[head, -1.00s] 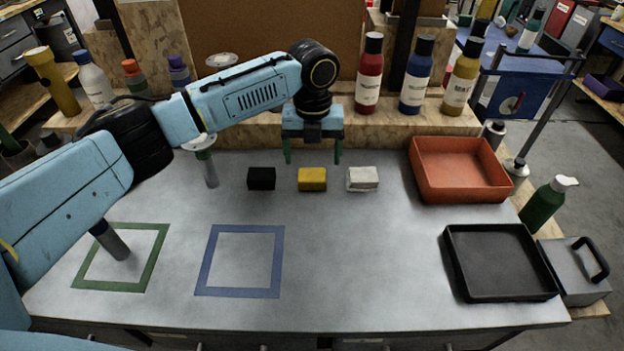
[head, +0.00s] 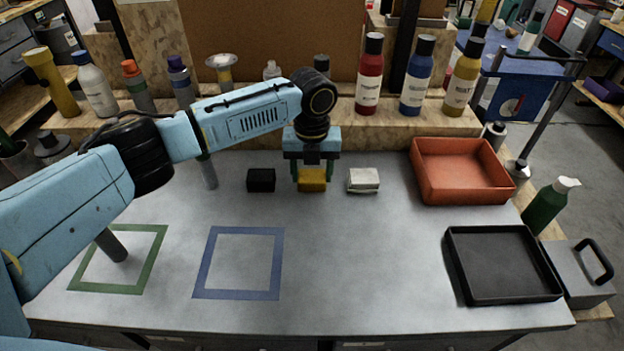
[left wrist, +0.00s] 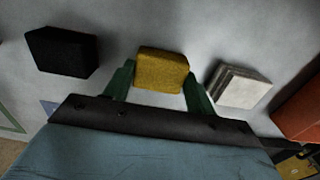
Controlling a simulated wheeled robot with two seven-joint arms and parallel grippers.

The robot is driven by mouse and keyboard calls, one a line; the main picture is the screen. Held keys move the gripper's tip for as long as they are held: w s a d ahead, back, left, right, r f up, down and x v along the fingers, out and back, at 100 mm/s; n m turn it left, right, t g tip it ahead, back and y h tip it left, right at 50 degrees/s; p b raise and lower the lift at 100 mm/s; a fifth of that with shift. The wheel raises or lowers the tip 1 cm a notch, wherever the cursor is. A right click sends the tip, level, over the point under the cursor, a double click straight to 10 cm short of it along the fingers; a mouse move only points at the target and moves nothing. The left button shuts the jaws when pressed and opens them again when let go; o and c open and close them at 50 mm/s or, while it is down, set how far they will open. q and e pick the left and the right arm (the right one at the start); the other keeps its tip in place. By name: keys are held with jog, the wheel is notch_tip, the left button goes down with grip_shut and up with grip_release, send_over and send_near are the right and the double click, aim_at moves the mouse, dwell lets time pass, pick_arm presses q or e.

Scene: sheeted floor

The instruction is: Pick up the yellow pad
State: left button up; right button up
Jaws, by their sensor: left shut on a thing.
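The yellow pad (head: 312,181) sits on the grey tabletop between a black pad (head: 261,180) and a whitish pad (head: 363,181). My left gripper (head: 312,178) has come down over it from above, with one green finger at each side. In the left wrist view the yellow pad (left wrist: 162,70) is between the fingertips of my left gripper (left wrist: 160,82), which is shut on it. I cannot tell any gap between the pad and the table. My right gripper is not in view.
The black pad (left wrist: 62,51) and whitish pad (left wrist: 238,86) lie close on either side. An orange tray (head: 420,188) and a black tray (head: 462,285) stand at the right. Green (head: 153,260) and blue (head: 203,270) outlined squares mark the front left. Several bottles line the back ledge.

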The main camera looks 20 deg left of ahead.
aim_at(312, 175)
pick_arm(q)
notch_tip(312, 175, up, 10)
jog(key=p, duration=0.1)
jog(key=shift+p, duration=0.3)
jog(key=o, duration=0.4)
jog(key=shift+c, duration=1.5)
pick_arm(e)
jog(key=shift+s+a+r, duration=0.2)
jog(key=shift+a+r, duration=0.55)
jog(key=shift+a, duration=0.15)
